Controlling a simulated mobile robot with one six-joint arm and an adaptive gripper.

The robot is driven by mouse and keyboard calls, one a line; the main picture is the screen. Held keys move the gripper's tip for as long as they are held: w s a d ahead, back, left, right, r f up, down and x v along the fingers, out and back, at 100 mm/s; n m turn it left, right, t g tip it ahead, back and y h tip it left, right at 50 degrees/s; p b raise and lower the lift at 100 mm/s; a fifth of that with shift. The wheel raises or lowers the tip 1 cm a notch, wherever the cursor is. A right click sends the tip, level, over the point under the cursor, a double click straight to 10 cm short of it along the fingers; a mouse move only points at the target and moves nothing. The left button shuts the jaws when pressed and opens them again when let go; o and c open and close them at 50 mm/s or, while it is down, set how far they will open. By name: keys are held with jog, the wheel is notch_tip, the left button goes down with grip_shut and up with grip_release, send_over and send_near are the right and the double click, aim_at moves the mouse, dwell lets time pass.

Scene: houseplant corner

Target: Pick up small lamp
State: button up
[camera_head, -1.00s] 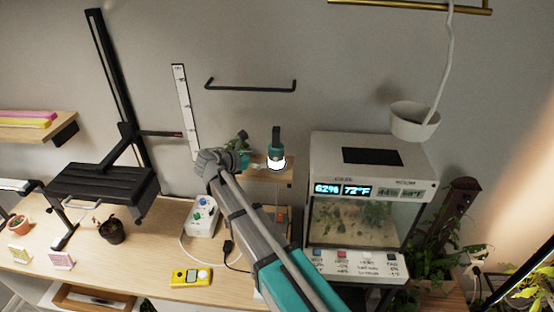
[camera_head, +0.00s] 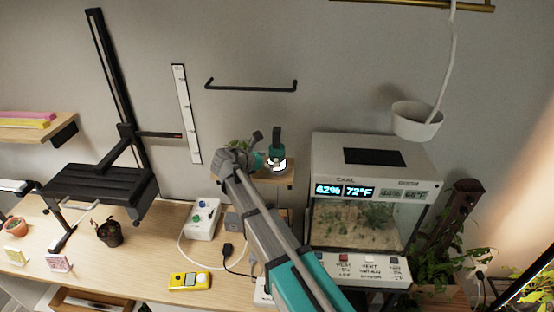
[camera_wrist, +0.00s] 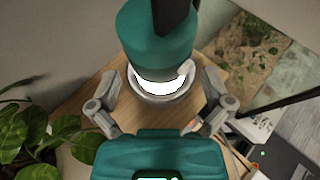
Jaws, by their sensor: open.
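The small lamp (camera_head: 276,144) stands on a small wooden wall shelf (camera_head: 262,178). It has a teal head, a dark upright part and a bright lit band; its teal head (camera_wrist: 152,38) fills the upper middle of the wrist view. My gripper (camera_head: 262,163) is right at the lamp. In the wrist view my gripper (camera_wrist: 158,98) is open, with one finger on each side of the lamp's lower part and pale base. The fingers look close to the base; whether they touch it I cannot tell.
A leafy plant (camera_wrist: 40,140) stands left of my gripper, close to it. A terrarium box (camera_head: 365,190) with lit displays stands to the right. A black wall bar (camera_head: 250,85) is above. The desk below holds a white switch box (camera_head: 203,219) and a yellow device (camera_head: 190,281).

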aim_at(277, 152)
jog(key=shift+b+x, duration=0.5)
jog(key=shift+x, duration=1.25)
jog(key=c, duration=1.1)
jog(key=shift+r, duration=0.15)
jog(key=shift+c, duration=0.2)
notch_tip(277, 152, up, 3)
jog(key=p, duration=0.3)
jog(key=shift+f, duration=0.2)
jog(key=s+a+r+p, duration=0.4)
jog(key=s+r+p, duration=0.6)
jog(key=s, duration=0.3)
jog(key=shift+s+a, duration=0.15)
jog(key=shift+a, duration=0.1)
